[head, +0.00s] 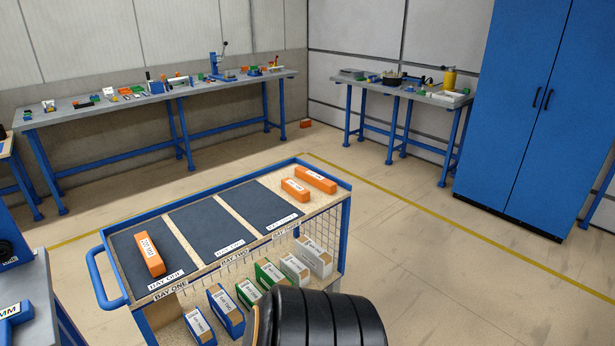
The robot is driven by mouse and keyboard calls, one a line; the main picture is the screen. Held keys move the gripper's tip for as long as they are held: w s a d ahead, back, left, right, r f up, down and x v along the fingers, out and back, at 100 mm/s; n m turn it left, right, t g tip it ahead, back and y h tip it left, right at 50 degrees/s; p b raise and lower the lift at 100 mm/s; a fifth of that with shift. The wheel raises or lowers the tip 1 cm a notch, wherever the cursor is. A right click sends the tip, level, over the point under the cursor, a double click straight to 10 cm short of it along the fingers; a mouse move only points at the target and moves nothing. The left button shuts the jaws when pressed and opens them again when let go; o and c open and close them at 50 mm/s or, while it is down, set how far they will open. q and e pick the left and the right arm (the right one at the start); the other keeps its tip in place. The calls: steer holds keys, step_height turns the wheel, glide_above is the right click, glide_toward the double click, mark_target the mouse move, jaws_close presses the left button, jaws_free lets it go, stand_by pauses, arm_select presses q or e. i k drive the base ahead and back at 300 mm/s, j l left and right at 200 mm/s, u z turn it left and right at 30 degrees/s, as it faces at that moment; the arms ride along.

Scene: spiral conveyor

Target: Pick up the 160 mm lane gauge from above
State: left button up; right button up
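Three orange bar gauges lie on top of the blue-framed cart. One gauge (149,255) lies in bay one at the left, with a white label that seems to end in MM; its number is too small to read surely. A longer gauge (316,180) and a shorter gauge (295,190) lie side by side at the cart's right end, past bay three; their labels are unreadable. I cannot tell which gauge is the 160 mm one. Neither of my grippers is in view.
The cart (233,188) has empty dark mats in bay two (206,229) and bay three (258,205). Its shelf holds several labelled boxes (226,310). A grey bench (30,281) stands close at left. Cluttered workbenches line the walls. The floor right of the cart is clear.

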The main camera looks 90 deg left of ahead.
mark_target(298, 191)
steer(key=u, duration=2.85)
